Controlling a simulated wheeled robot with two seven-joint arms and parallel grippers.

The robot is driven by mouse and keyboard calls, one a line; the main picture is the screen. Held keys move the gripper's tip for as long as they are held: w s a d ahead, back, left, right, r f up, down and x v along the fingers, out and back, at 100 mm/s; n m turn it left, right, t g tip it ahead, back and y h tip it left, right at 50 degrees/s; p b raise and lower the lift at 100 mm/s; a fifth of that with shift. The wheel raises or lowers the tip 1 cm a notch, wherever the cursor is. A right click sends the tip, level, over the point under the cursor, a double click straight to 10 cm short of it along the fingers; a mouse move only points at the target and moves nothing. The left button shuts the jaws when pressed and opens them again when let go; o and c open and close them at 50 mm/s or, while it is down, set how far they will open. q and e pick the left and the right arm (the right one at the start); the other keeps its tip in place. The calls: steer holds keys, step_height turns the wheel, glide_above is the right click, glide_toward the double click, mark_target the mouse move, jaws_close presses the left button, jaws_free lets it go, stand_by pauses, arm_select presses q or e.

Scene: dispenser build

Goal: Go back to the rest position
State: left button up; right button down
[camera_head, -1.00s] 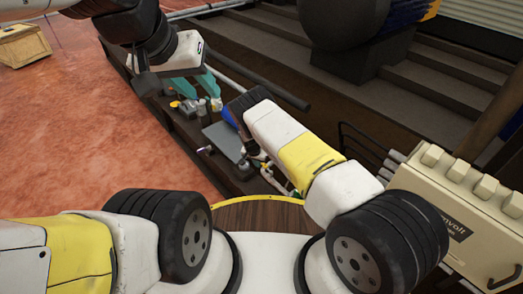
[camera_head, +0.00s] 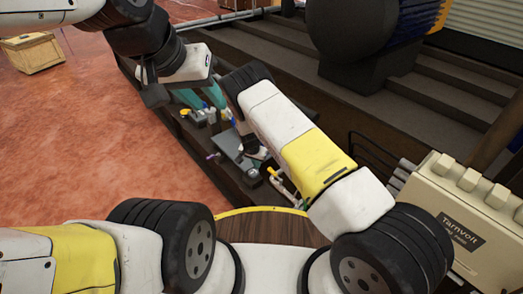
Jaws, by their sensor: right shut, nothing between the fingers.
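My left gripper (camera_head: 147,84) is at the upper left, at the end of the arm coming in from the left. Its dark fingers look apart, with nothing seen between them. It is over the floor beside the left edge of the dark bench. My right arm reaches up and away from the lower right, then bends down at a black joint. My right gripper (camera_head: 248,143) is below that joint, partly hidden by the arm. It is shut and empty above the cluttered bench top.
The dark bench (camera_head: 187,141) carries several small parts and a grey plate (camera_head: 228,143). A beige box labelled Tarnvolt (camera_head: 455,215) stands at the right. Dark steps (camera_head: 440,90) rise behind. A wooden crate (camera_head: 32,53) stands far left on the open reddish floor (camera_head: 70,130).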

steer(key=shift+s+r, duration=0.1)
steer(key=shift+r, duration=0.25)
steer(key=s+d+r+y, duration=0.15)
steer(key=d+r, duration=0.25)
steer(key=r, duration=0.8)
steer(key=s+d+r+y, duration=0.15)
steer(key=d+r, duration=0.25)
steer(key=r, duration=0.9)
steer(key=s+d+r, duration=0.2)
steer(key=d+r, duration=0.1)
steer(key=r, duration=0.9)
steer(key=s+d+r+n+t+y, duration=0.1)
steer(key=s+d+r, duration=0.3)
steer(key=s+r, duration=0.35)
steer(key=s+d+r+n+t, duration=0.1)
steer(key=s+d+r, duration=0.3)
steer(key=s+r, duration=0.3)
steer(key=s+d+n+t, duration=0.1)
steer(key=s+d+n, duration=0.1)
steer(key=s, duration=1.3)
steer(key=shift+d+r+h, duration=0.3)
steer(key=shift+d, duration=0.55)
